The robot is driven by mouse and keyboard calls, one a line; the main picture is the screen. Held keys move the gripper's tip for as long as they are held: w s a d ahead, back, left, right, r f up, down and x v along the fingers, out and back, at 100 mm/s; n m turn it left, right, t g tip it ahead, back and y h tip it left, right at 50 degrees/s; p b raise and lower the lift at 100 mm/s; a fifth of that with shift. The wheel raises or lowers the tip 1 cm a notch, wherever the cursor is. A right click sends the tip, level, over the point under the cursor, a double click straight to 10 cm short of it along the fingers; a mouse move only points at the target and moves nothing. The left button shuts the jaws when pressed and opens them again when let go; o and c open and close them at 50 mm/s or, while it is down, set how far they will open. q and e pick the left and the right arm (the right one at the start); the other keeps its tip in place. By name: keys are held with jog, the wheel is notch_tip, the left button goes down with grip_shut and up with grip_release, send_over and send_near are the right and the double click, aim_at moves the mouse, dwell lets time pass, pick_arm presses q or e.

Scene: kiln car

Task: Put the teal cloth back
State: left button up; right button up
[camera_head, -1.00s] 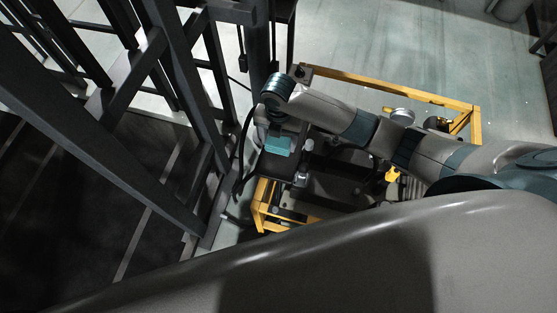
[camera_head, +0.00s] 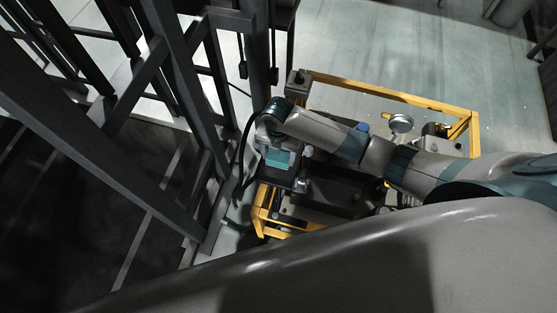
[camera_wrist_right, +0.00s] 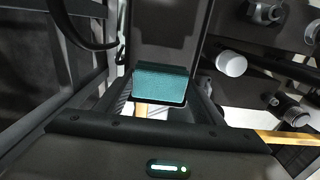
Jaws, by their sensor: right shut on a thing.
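The teal cloth (camera_head: 277,158) shows at the end of my right arm in the head view, over the cart. It also shows as a teal block of fabric in the right wrist view (camera_wrist_right: 160,83), between the gripper's two fingers. My right gripper (camera_wrist_right: 160,100) is shut on the cloth. In the head view the wrist hides most of the fingers. I cannot tell whether the cloth touches the dark surface beneath it. My left gripper is not in view.
A yellow-framed cart (camera_head: 390,90) carries a round gauge (camera_head: 401,124) and dark fittings. A dark steel frame (camera_head: 258,60) stands close to the left of my right wrist. A black hose (camera_head: 241,150) curves beside the wrist. Pale floor (camera_head: 420,40) is open behind the cart.

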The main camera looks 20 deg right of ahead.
aim_at(278, 162)
jog(key=shift+f, duration=2.1)
jog(key=shift+f, duration=0.15)
jog(key=o, duration=0.7)
notch_tip(278, 162, up, 12)
jog(key=shift+r, duration=0.2)
